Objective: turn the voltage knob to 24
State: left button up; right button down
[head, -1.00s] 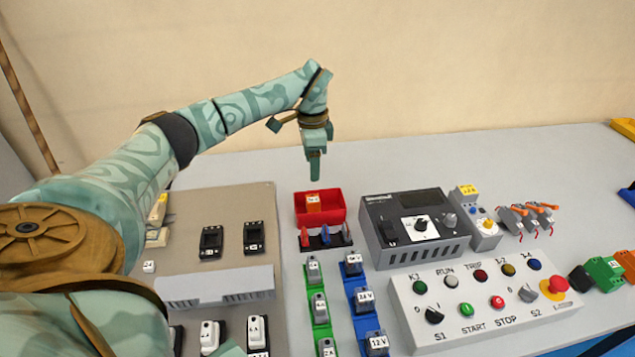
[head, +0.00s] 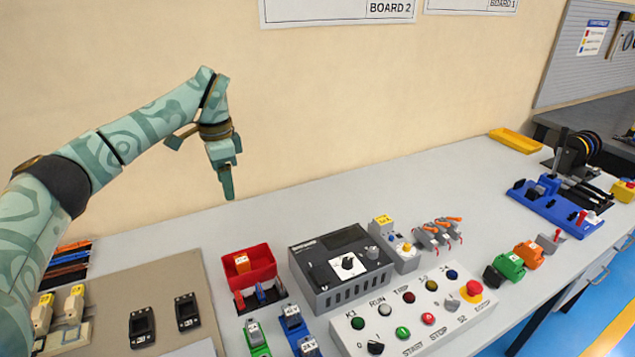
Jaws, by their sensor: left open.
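A dark grey power unit (head: 322,284) stands on the bench right of centre. Its top carries a black pointer knob (head: 347,263) on a white dial plate and a smaller grey knob (head: 373,253). The dial figures are too small to read, and I cannot tell which knob is the voltage knob. My left gripper (head: 227,184) is open and empty, pointing down in the air to the left of the unit and above the red bin, apart from both knobs. Its fingers show nearly edge-on. My right gripper is out of view.
A red bin (head: 262,262) stands left of the unit. A white button panel (head: 385,337) lies in front of it. The bench behind the unit is clear.

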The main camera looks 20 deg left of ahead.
aim_at(347, 264)
jog(key=k+l, duration=0.55)
jog(key=l, duration=0.2)
jog(key=k+l, duration=0.6)
jog(key=l, duration=0.1)
